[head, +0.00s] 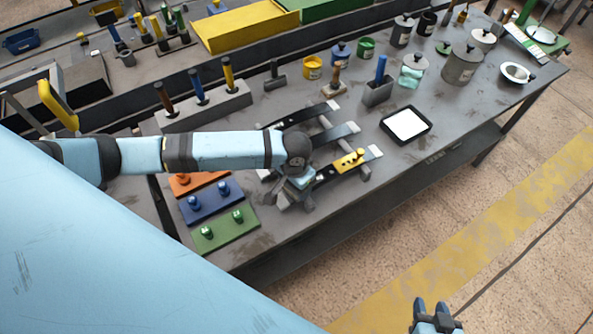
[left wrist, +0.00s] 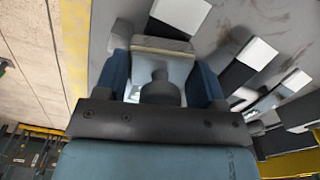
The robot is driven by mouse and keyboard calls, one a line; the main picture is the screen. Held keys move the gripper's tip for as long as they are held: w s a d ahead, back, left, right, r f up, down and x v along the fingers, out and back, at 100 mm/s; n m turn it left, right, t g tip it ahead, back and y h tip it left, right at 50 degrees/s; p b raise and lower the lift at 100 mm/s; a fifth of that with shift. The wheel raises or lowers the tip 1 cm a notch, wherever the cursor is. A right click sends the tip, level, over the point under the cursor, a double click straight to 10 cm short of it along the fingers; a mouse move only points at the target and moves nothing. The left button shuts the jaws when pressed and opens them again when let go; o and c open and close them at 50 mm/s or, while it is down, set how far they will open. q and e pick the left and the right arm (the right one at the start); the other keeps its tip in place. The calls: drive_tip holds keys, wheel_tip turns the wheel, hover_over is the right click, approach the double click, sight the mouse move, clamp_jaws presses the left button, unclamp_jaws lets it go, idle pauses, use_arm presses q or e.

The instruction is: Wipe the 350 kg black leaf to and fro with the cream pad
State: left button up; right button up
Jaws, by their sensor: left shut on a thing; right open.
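My left gripper (head: 298,188) is low over the left end of the nearest leaf. It is shut on a block with a dark grey knob, which shows between the blue fingers in the left wrist view (left wrist: 163,85). A cream-coloured edge (left wrist: 163,45) shows on this block, taken as the cream pad. Several black leaves with pale ends lie on a rack: the nearest (head: 327,173), a middle one (head: 333,134) and a far one (head: 312,113). No weight marking is readable. I cannot tell whether the pad touches a leaf. My right gripper (head: 436,318) is open and empty, off the bench.
A yellow piece with a knob (head: 348,160) sits on the nearest leaf. A white-faced black tray (head: 406,124) lies to the right. Orange, blue (head: 211,201) and green (head: 225,228) plates lie at the front left. Handled tools, pots and canisters (head: 463,64) stand behind.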

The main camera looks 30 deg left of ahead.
use_arm(q)
drive_tip(key=shift+w+d+r, duration=0.15)
drive_tip(key=shift+w+d, duration=0.35)
drive_tip(key=shift+w, duration=0.35)
drive_tip(key=shift+w+d+r, duration=0.15)
drive_tip(key=shift+w+d, duration=0.35)
drive_tip(key=shift+w, duration=0.35)
drive_tip(key=shift+w+d, duration=0.35)
drive_tip(key=shift+w, duration=0.25)
drive_tip(key=shift+w+d, duration=0.3)
drive_tip(key=shift+w, duration=0.3)
wheel_tip(320, 180, up, 6)
drive_tip(key=shift+r, duration=0.1)
drive_tip(key=shift+r, duration=1.45)
